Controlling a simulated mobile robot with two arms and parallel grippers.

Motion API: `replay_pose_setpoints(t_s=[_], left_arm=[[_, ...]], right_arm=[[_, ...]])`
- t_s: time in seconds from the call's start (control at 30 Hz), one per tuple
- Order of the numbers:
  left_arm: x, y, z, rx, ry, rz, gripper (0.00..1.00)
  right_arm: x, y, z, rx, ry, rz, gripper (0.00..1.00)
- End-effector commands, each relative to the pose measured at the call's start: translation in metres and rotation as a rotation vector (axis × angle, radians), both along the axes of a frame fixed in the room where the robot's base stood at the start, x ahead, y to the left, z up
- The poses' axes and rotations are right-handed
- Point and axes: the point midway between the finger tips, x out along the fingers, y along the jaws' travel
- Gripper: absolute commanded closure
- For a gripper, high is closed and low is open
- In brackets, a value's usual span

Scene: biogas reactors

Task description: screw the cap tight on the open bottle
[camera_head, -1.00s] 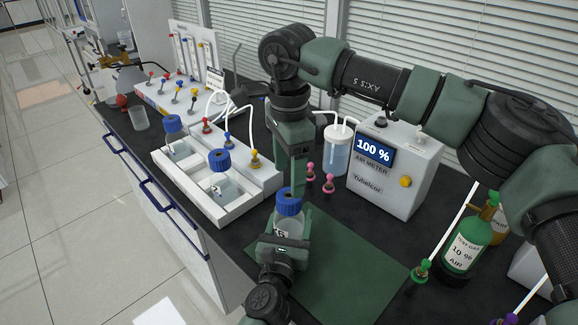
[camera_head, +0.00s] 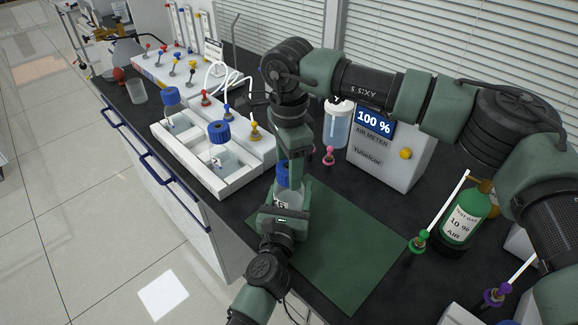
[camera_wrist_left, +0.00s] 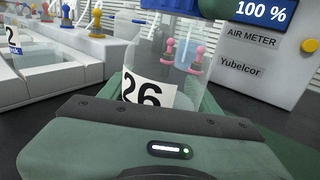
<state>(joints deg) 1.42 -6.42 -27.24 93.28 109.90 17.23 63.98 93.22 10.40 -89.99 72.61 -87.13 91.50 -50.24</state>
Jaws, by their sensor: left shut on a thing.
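A clear bottle (camera_head: 279,205) with a white label stands upright at the left edge of the green mat, with a blue cap (camera_head: 283,180) at its top. The left wrist view shows the bottle close up, its label (camera_wrist_left: 150,94) reading 26 and the blue cap (camera_wrist_left: 178,5) cut off by the top edge. My left gripper (camera_head: 284,218) is shut on the bottle's body, low down. My right gripper (camera_head: 290,175) points straight down from above at the cap. A finger partly covers the cap, so I cannot tell whether the jaws touch it.
A white rack (camera_head: 236,182) with blue-capped bottles stands to the left, beside colored valves. An air meter (camera_head: 385,150) reading 100 % is behind, with a clear vessel (camera_head: 337,128) next to it. A green gas bottle (camera_head: 467,215) is at right. The green mat (camera_head: 350,250) is otherwise clear.

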Motion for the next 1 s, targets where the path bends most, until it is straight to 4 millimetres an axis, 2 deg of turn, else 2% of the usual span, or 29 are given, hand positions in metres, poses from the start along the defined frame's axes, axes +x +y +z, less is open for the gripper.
replay_pose_setpoints(t_s=[0.03, 0.1, 0.27, 0.37, 0.7, 0.8, 0.97, 1.0], left_arm=[[-0.0002, 0.0001, -0.0009, 0.000, 0.002, 0.000, 1.00], [-0.0002, 0.0001, -0.0009, 0.000, 0.002, 0.000, 1.00], [-0.0001, 0.0002, -0.0009, 0.000, 0.002, 0.000, 1.00], [-0.0001, 0.0002, -0.0009, 0.000, 0.002, 0.000, 1.00], [0.0000, 0.0003, -0.0009, 0.000, 0.002, 0.001, 1.00], [0.0000, 0.0003, -0.0008, 0.000, 0.002, 0.001, 1.00], [0.0000, 0.0003, -0.0008, 0.000, 0.002, 0.001, 1.00], [0.0000, 0.0003, -0.0008, 0.000, 0.002, 0.001, 1.00]], right_arm=[[-0.0001, -0.0001, 0.0001, 0.000, 0.000, 0.000, 0.83], [-0.0001, -0.0001, 0.0002, 0.000, 0.000, 0.000, 0.99], [-0.0001, 0.0000, 0.0002, 0.000, 0.000, -0.084, 0.99], [-0.0001, 0.0000, -0.0001, 0.000, 0.001, -0.269, 0.99], [0.0001, -0.0001, -0.0004, -0.001, -0.001, -1.095, 0.99], [0.0003, -0.0001, -0.0004, 0.000, 0.000, -1.270, 0.99], [0.0004, -0.0001, -0.0003, 0.000, 0.000, -1.282, 0.99], [0.0004, -0.0001, -0.0003, 0.000, 0.000, -1.281, 0.43]])
